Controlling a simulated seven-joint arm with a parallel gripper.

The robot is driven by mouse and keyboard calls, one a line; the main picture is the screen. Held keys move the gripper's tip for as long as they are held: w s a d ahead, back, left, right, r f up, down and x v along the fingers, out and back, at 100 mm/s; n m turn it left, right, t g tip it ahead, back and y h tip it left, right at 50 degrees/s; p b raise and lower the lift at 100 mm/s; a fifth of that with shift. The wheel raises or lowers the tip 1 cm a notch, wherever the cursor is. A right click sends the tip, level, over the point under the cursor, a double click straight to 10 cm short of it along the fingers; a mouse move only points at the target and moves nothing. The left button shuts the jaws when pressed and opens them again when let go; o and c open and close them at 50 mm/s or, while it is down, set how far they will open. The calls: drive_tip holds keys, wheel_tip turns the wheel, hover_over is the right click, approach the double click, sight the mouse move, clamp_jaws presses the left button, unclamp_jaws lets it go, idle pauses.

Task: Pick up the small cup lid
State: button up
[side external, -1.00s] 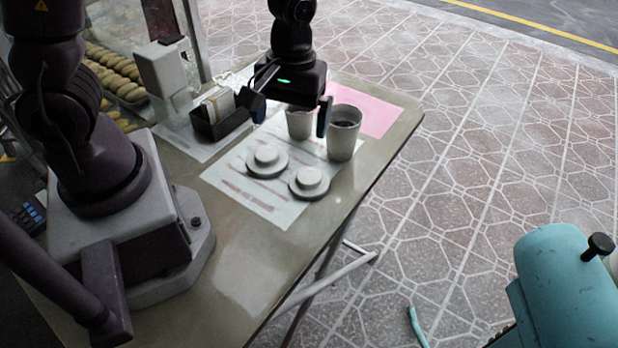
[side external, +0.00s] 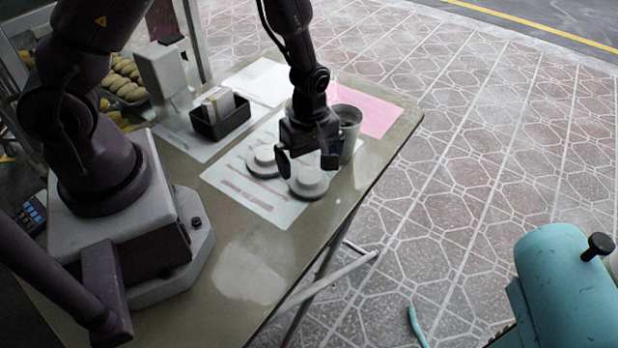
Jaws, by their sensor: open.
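Two grey round cup lids, each with a raised middle, lie on a white sheet on the table. My gripper (side external: 306,164) is open and empty, just above the lids. In this view its fingers stand to either side of the right lid's upper part and overlap both lids. I cannot tell its exact height, or whether it touches a lid. Behind the gripper stands a grey cup (side external: 347,125), partly hidden. A second cup is almost wholly hidden by my arm.
A black holder (side external: 222,122) with pale packets stands left of the cups. A pink sheet (side external: 378,114) lies at the back right near the table edge. A white box-shaped device (side external: 163,73) stands at the back left. The table front (side external: 235,255) is clear.

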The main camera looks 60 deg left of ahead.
sight(309, 175)
drive_tip(key=shift+a+f, duration=0.15)
drive_tip(key=shift+f, duration=2.55)
drive_tip(key=c, duration=0.5)
